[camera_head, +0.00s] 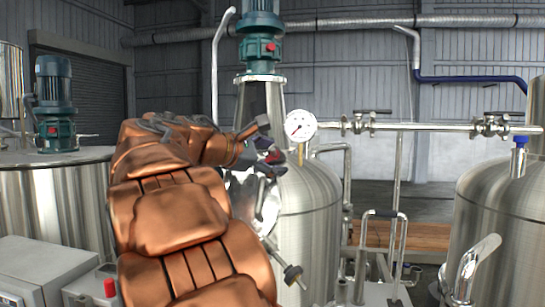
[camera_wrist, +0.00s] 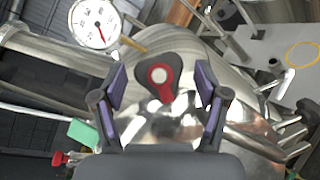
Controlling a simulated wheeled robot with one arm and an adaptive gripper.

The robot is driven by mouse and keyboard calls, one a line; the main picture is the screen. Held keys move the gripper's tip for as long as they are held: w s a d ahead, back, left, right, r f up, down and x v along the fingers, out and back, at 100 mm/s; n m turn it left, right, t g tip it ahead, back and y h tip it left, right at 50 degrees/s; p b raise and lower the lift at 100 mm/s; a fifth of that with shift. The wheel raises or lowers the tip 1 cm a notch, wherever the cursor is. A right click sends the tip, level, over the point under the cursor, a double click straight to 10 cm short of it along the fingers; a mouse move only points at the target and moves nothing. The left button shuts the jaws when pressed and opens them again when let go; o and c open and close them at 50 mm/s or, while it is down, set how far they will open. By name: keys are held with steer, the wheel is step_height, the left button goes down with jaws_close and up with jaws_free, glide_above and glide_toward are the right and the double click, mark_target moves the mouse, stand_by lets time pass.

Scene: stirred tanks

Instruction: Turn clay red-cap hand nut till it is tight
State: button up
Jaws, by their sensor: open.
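A hand nut (camera_wrist: 160,76) with a dark three-lobed body and a red part around a pale round centre sits on the steel tank (camera_head: 312,215). In the wrist view it lies between and slightly beyond the two purple-padded fingers of my gripper (camera_wrist: 162,88). The fingers are spread apart, with a visible gap on each side of the nut. In the head view my gripper (camera_head: 266,158) is at the upper left of the tank, and a small red patch shows between its dark fingers. My arm hides part of the tank there.
A pressure gauge (camera_head: 300,126) stands close to the gripper, and it also shows in the wrist view (camera_wrist: 94,22). A blue-green motor (camera_head: 259,40) sits above the tank. A threaded rod end (camera_head: 292,274) juts out lower down. A pipe with valves (camera_head: 430,127) runs right.

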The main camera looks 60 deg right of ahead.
steer(key=v, duration=1.2)
